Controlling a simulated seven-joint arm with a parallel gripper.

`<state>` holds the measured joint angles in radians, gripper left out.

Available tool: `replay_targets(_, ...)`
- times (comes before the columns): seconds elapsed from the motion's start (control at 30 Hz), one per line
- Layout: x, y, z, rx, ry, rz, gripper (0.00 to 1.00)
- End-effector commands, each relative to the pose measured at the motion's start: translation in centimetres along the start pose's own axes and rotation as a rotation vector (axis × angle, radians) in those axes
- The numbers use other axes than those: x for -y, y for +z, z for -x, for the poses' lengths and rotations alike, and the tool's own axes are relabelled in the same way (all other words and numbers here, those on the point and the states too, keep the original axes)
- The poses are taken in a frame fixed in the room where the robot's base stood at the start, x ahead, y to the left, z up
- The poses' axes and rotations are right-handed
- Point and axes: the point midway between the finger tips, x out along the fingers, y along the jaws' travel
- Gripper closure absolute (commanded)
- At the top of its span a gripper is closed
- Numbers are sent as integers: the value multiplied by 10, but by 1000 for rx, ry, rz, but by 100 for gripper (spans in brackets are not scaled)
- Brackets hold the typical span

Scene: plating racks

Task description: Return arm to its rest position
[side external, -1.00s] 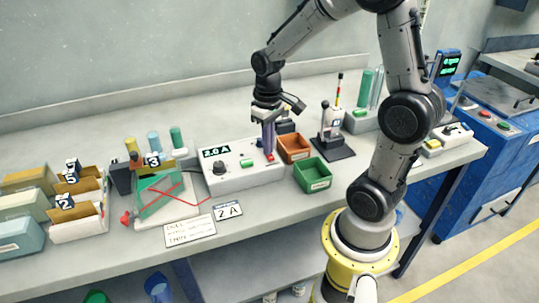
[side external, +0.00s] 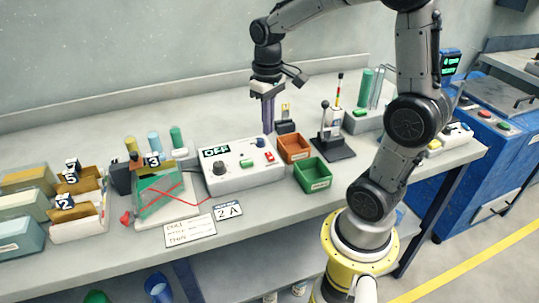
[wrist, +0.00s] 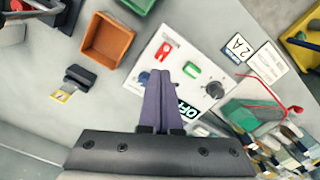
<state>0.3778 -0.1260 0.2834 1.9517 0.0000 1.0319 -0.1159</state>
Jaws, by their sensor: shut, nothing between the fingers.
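My gripper (side external: 268,128) is above the back right part of the white control box (side external: 245,179) in the side view. Its purple fingers are together with nothing between them, and they also show in the wrist view (wrist: 172,72). The fingertips look raised clear of the box. The box display (side external: 215,151) reads OFF. The box carries a dark knob (side external: 218,168), a green button (side external: 246,164), a blue button (side external: 260,142) and a red switch (side external: 269,157).
Orange (side external: 293,148) and green (side external: 313,175) bins stand right of the box, with a joystick stand (side external: 333,147) beyond. A rack with green panel (side external: 160,195) and file boxes (side external: 78,218) are at left. Cards (side external: 190,232) lie in front.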

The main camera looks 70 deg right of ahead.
Motion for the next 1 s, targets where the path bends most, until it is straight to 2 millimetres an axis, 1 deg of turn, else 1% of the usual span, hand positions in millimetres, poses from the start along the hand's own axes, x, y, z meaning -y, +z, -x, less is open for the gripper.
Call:
replay_targets(0.1,0,0,4,1,0,0,100)
replay_targets(0.43,2,0,6,-2,0,7,100)
replay_targets(0.47,5,0,8,-8,1,16,100)
replay_targets(0.57,18,3,27,-70,6,61,100)
replay_targets(0.67,38,22,50,-155,8,129,100)
replay_targets(0.7,47,33,58,-194,6,157,100)
replay_targets(0.77,57,51,68,-255,1,195,100)
replay_targets(0.8,63,64,73,-294,-4,218,100)
replay_targets(0.9,74,94,78,-382,-22,263,100)
replay_targets(1.0,78,118,74,-448,-42,287,100)
